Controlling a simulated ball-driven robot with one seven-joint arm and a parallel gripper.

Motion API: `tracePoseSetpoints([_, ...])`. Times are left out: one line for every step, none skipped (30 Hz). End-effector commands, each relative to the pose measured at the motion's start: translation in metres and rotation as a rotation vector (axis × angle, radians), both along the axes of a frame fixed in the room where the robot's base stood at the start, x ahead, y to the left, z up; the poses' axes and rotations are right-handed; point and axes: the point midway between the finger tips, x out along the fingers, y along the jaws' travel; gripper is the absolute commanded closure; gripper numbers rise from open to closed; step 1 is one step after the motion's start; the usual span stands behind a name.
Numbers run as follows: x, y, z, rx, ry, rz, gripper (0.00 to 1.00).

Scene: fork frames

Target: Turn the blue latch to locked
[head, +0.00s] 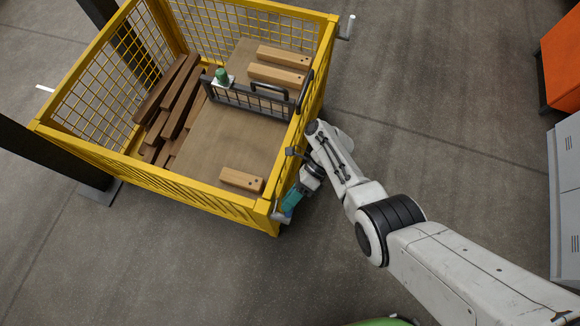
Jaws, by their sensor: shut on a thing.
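The blue latch (281,217) is a small piece at the near right corner of the yellow mesh crate (250,213). Only a little of it shows, pale blue-grey beside the corner post. My gripper (288,209) reaches down to this corner from the right, with a teal part near its end. It is shut on the latch. The fingertips are small and partly hidden, and the latch's exact angle cannot be told.
A similar light grey latch (348,27) sticks out at the crate's far right corner. Inside the crate are brown planks (168,100), several light wooden blocks (276,75), a dark mesh divider (250,99) and a green-topped item (221,76). Grey cabinets (565,200) stand at right.

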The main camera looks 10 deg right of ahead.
Motion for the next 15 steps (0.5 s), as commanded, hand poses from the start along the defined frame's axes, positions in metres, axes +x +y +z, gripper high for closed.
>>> tracePoseSetpoints([0.0,-0.0002,-0.0003,-0.001,0.0,-0.001,1.0])
tracePoseSetpoints([0.0,-0.0002,-0.0003,-0.001,0.0,-0.001,1.0])
tracePoseSetpoints([0.0,-0.0002,-0.0003,-0.001,0.0,-0.001,1.0])
tracePoseSetpoints([0.0,-0.0003,-0.0003,-0.002,-0.001,-0.001,0.73])
tracePoseSetpoints([0.0,-0.0004,-0.0004,-0.002,-0.001,-0.001,0.7])
tracePoseSetpoints([0.0001,-0.0003,-0.0004,-0.002,-0.001,-0.001,0.66])
tracePoseSetpoints([0.0001,-0.0003,-0.0004,-0.002,-0.001,-0.001,0.63])
tracePoseSetpoints([0.0001,-0.0003,-0.0004,-0.002,-0.001,-0.001,0.6])
tracePoseSetpoints([0.0002,-0.0004,-0.0003,-0.002,-0.001,-0.001,0.57])
tracePoseSetpoints([0.0002,-0.0004,-0.0003,-0.002,-0.001,-0.001,0.54])
tracePoseSetpoints([0.0001,-0.0004,-0.0002,-0.002,-0.001,-0.001,0.53])
tracePoseSetpoints([0.0002,-0.0003,-0.0002,-0.002,-0.001,0.0,0.53])
tracePoseSetpoints([0.0002,-0.0003,-0.0002,-0.002,-0.001,0.0,0.53])
tracePoseSetpoints([0.0002,-0.0003,-0.0002,-0.002,-0.001,0.0,0.53])
tracePoseSetpoints([0.0002,-0.0003,-0.0002,-0.002,-0.001,0.0,0.53])
